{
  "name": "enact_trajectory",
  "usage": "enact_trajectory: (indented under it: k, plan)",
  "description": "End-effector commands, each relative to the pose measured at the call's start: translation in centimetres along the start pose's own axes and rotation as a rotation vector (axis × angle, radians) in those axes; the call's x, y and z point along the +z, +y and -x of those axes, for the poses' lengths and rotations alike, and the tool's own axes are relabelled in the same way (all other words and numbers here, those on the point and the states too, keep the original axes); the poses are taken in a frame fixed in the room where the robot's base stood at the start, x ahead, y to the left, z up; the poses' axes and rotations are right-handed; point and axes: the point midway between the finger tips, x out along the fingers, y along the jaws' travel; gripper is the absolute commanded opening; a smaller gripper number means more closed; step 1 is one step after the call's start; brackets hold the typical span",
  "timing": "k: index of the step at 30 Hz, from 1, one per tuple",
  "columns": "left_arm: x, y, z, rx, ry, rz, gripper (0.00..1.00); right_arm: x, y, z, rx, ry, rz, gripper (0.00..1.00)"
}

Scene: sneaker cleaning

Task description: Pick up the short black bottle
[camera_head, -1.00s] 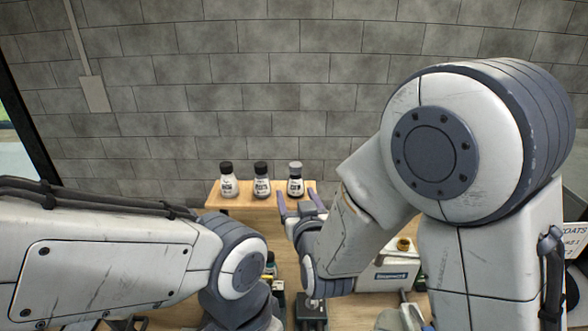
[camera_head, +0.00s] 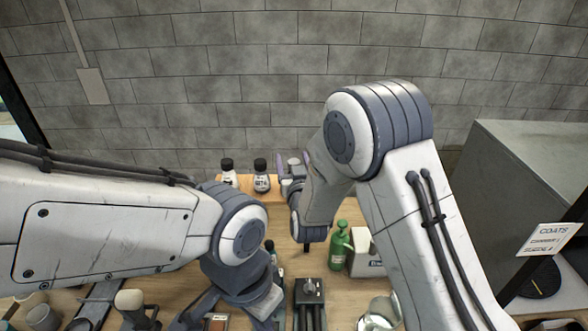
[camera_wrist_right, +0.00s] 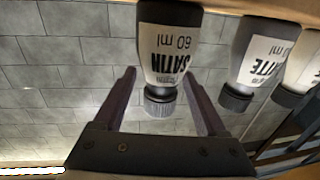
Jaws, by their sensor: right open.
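Three small dark bottles with pale labels stand in a row on a wooden shelf (camera_head: 240,183) by the wall. The left bottle (camera_head: 228,175) and middle bottle (camera_head: 261,178) have black caps. The right one, a grey-capped bottle (camera_head: 294,162), is mostly hidden by my right gripper (camera_head: 294,167). In the right wrist view, which is upside down, this bottle (camera_wrist_right: 168,50) reads "SATIN 60 ml". It stands between the two spread fingers of the right gripper (camera_wrist_right: 160,78), with no clear grip on it. My left arm ends low in the head view; its fingers cannot be made out clearly.
A large grey cabinet (camera_head: 520,165) stands at the right. Neighbouring bottles (camera_wrist_right: 252,60) are close beside the gripper.

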Motion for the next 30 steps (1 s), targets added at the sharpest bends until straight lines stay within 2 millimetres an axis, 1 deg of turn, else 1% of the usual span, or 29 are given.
enact_trajectory:
  k: [1, 3, 9, 10, 11, 12, 14, 15, 16, 25, 30]
  plan:
    - [-0.03, 0.04, 0.5, 0.0, 0.0, -0.001, 0.0, -0.15, 0.05, -0.43, 0.001, -0.001, 0.001, 0.74]
    - [-0.03, 0.04, 0.55, 0.0, 0.0, -0.001, 0.0, -0.02, 0.04, -0.75, 0.001, -0.001, 0.001, 0.74]
    - [-0.02, 0.03, 0.42, 0.0, 0.0, -0.001, 0.0, 0.11, 0.02, -0.81, 0.0, 0.0, 0.001, 0.74]
    - [-0.02, 0.03, 0.41, 0.0, 0.0, -0.001, 0.0, 0.1, 0.02, -0.8, 0.0, 0.0, 0.001, 0.7]
    - [-0.02, 0.03, 0.41, 0.0, 0.0, -0.001, 0.0, 0.1, 0.02, -0.8, 0.0, 0.0, 0.001, 0.59]
    - [-0.01, 0.03, 0.41, 0.0, 0.0, -0.001, 0.0, 0.1, 0.02, -0.8, 0.0, 0.0, 0.001, 0.43]
    - [-0.01, 0.03, 0.41, 0.0, 0.0, -0.001, 0.0, 0.09, 0.02, -0.79, 0.0, 0.0, 0.001, 0.2]
    - [-0.01, 0.03, 0.41, 0.0, 0.0, -0.001, 0.0, 0.08, 0.02, -0.79, 0.0, 0.0, 0.001, 0.05]
    - [-0.01, 0.03, 0.41, 0.0, 0.0, -0.001, 0.0, 0.08, 0.02, -0.79, 0.0, 0.0, 0.001, 0.0]
    - [-0.01, 0.03, 0.36, 0.0, 0.0, -0.001, 0.0, -0.03, 0.01, -0.79, 0.0, 0.001, 0.0, 0.0]
    - [0.01, -0.01, -0.12, 0.0, 0.0, 0.0, 0.0, -0.68, 0.0, -0.82, 0.0, 0.004, 0.0, 0.0]
